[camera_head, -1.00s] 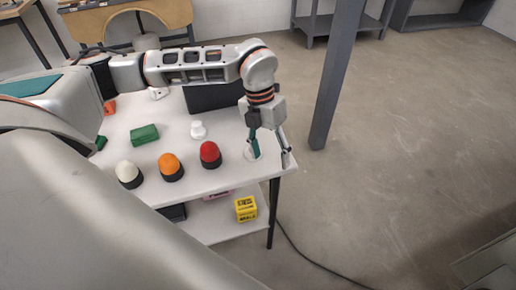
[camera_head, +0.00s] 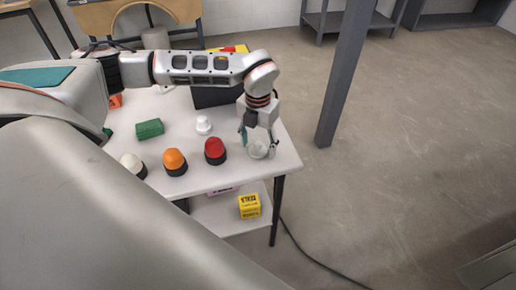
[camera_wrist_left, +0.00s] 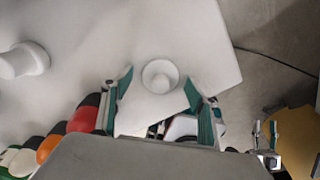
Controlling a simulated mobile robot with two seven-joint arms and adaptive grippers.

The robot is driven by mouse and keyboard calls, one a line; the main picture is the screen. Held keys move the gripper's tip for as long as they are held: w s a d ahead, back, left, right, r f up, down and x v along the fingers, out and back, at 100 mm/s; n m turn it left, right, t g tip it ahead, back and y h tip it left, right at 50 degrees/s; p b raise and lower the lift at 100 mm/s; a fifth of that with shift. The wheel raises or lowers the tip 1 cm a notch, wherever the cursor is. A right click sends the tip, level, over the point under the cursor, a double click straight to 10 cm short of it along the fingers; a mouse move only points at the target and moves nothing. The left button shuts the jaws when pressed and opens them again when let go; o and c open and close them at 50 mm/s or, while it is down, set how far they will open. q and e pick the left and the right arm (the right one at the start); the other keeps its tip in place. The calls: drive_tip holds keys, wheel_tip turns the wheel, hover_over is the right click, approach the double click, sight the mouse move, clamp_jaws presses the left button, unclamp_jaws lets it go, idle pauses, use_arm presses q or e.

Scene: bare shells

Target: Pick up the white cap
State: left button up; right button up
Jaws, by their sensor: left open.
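A small round white piece with a raised rim (camera_head: 257,151), which looks like the white cap, lies near the right edge of the white table (camera_head: 226,178). My left gripper (camera_head: 259,146) is open just over it, with one finger at each side. In the left wrist view the white cap (camera_wrist_left: 160,76) lies ahead of and between the spread fingertips (camera_wrist_left: 160,86). No contact shows, and the height gap is hard to judge. A far, small gripper (camera_wrist_left: 266,132) at the lower right of that view looks like my right one; its jaws are too small to judge.
A white knob-like piece (camera_head: 204,125), a red dome (camera_head: 215,151), an orange dome (camera_head: 174,162), a cream dome (camera_head: 132,166) and a green block (camera_head: 149,129) stand left of the gripper. A dark box (camera_head: 215,97) is behind. A yellow cube (camera_head: 249,206) sits on the lower shelf.

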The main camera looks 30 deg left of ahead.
use_arm(q)
drive_tip(key=c, duration=1)
